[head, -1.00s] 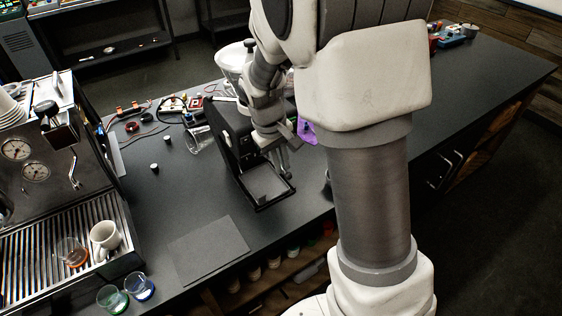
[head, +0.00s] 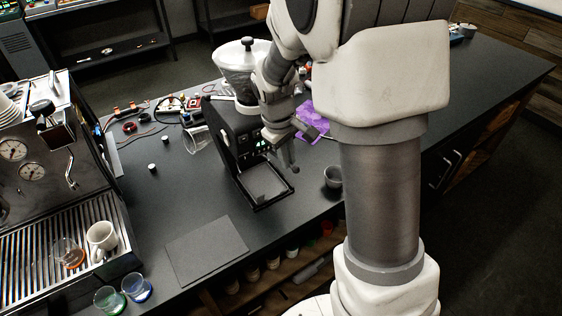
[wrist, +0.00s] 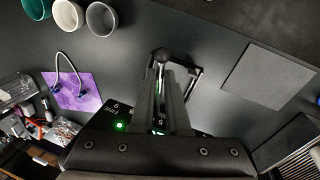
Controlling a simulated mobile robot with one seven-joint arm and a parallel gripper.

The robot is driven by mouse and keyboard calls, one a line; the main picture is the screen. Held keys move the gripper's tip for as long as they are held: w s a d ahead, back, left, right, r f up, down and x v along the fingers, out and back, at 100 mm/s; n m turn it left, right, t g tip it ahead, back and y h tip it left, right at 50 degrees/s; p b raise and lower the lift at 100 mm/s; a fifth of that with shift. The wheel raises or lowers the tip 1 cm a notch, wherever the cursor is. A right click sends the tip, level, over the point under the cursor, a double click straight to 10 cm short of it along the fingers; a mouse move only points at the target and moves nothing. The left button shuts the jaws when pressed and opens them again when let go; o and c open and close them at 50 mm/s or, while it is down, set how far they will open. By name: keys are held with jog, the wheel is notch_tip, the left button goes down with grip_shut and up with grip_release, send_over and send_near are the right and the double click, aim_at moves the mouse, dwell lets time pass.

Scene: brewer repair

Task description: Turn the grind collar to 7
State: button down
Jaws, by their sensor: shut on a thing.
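The black grinder (head: 226,138) stands mid-counter with a clear hopper (head: 243,75) on top and a lit green panel on its front. My gripper (head: 290,162) is at the grinder's front right side. In the wrist view my gripper's fingers (wrist: 163,85) are shut on a dark round-ended handle (wrist: 162,55), which looks like the grind collar's lever. Its joint to the collar is hidden by the fingers. White markings, among them FINE and some digits, show on the dark face (wrist: 112,112) beside the fingers. I cannot tell which number the collar stands at.
A flat dark mat (head: 207,250) is in front. The espresso machine (head: 45,170) fills the left. Counter between is mostly clear.

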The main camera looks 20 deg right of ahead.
jog(key=shift+w+d+n, duration=0.4)
jog(key=shift+d+n, duration=0.2)
jog(key=shift+n, duration=0.05)
jog(key=shift+w+d+n, duration=0.4)
jog(key=shift+d+n, duration=0.15)
jog(key=shift+n, duration=0.1)
jog(key=c, duration=0.9)
grip_release()
jog(key=a+r, duration=0.1)
jog(key=r, duration=0.4)
jog(key=s+r, duration=0.1)
jog(key=r, duration=0.5)
jog(key=s+a+r, duration=0.1)
jog(key=r, duration=0.5)
jog(key=shift+s+a+r+b, duration=0.1)
jog(key=shift+s+a+b, duration=0.1)
jog(key=shift+a+b, duration=0.15)
jog(key=shift+t, duration=0.3)
